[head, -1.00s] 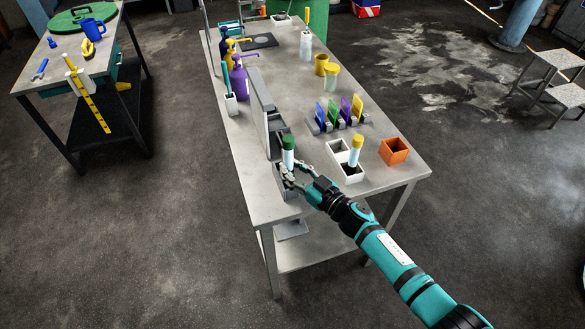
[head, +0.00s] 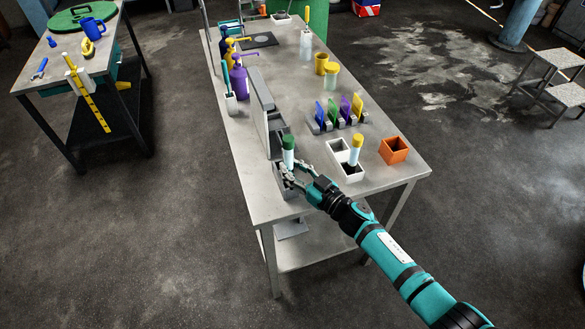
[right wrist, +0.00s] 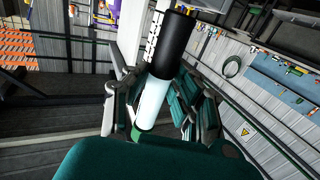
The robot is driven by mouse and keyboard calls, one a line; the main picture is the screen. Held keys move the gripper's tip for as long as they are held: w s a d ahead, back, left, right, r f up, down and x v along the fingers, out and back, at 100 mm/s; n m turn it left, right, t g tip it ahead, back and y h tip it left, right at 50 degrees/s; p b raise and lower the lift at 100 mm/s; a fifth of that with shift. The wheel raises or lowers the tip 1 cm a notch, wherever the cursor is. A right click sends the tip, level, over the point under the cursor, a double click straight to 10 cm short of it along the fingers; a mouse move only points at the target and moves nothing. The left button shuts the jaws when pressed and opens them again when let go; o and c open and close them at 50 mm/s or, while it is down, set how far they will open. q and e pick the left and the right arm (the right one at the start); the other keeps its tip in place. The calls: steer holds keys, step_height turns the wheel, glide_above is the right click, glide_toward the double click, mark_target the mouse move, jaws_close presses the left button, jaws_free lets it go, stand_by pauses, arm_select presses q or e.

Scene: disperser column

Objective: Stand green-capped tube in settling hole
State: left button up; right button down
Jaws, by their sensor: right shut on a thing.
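The green-capped tube (head: 288,156) is upright with its green cap up and a pale body below, in the head view. My right gripper (head: 287,178) is shut on its lower part, beside the grey column stand (head: 262,115) near the front of the bench. In the right wrist view the tube (right wrist: 154,103) lies between the fingers, with a dark section at one end. I cannot make out the settling hole; the gripper and stand cover the area around the tube's lower end. My left gripper is not in view.
A white two-cell holder (head: 347,172) with a yellow-capped tube (head: 355,148) stands right of the gripper. An orange box (head: 394,150) is farther right. A rack with coloured pieces (head: 338,116) stands behind.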

steer(key=shift+f+b, duration=2.25)
steer(key=shift+f, duration=0.45)
steer(key=shift+r, duration=0.1)
steer(key=shift+r+p, duration=2.35)
steer(key=shift+p, duration=0.1)
steer(key=shift+f+b, duration=1.9)
steer(key=shift+f, duration=0.5)
steer(key=c, duration=1.1)
jaws_free()
steer(key=shift+f, duration=0.1)
steer(key=shift+o, duration=0.4)
steer(key=shift+f, duration=0.1)
